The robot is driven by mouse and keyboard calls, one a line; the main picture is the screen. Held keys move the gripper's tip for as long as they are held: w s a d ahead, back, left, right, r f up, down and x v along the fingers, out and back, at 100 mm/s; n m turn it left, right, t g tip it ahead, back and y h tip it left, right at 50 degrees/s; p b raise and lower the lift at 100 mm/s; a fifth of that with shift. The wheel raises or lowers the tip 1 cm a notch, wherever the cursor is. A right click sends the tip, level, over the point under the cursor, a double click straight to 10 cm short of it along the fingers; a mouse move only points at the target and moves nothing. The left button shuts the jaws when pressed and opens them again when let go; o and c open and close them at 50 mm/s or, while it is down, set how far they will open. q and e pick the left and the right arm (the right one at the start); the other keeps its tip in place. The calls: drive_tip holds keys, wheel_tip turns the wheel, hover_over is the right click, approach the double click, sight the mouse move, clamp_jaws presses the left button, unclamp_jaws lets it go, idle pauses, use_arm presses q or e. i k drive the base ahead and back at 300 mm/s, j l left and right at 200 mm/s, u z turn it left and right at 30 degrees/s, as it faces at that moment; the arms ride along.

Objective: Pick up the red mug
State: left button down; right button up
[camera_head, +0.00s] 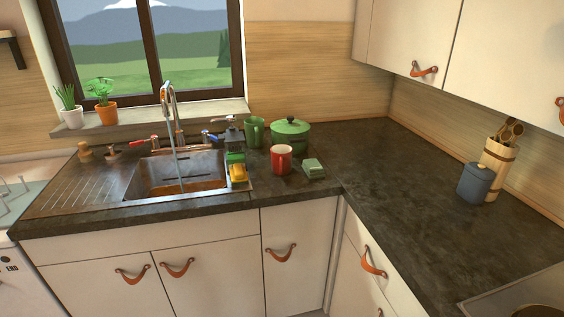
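The red mug (281,159) stands upright on the dark countertop (376,205), just right of the sink. A green pot with a lid (290,133) stands behind it. A small green box-like item (314,168) lies close to its right. A green mug (254,132) stands behind it to the left. Neither of my grippers shows in the head view, and nothing is holding the red mug.
The sink (180,172) has a tall tap (172,112) with water running. A blue-grey jar (475,182) and a utensil holder (499,156) stand far right. The counter between is clear. Cabinets (410,40) overhang the right.

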sight(281, 154)
drive_tip(key=i+j, duration=0.5)
drive_tip(key=j, duration=0.2)
drive_tip(key=i+j+z, duration=0.1)
drive_tip(key=z, duration=1.6)
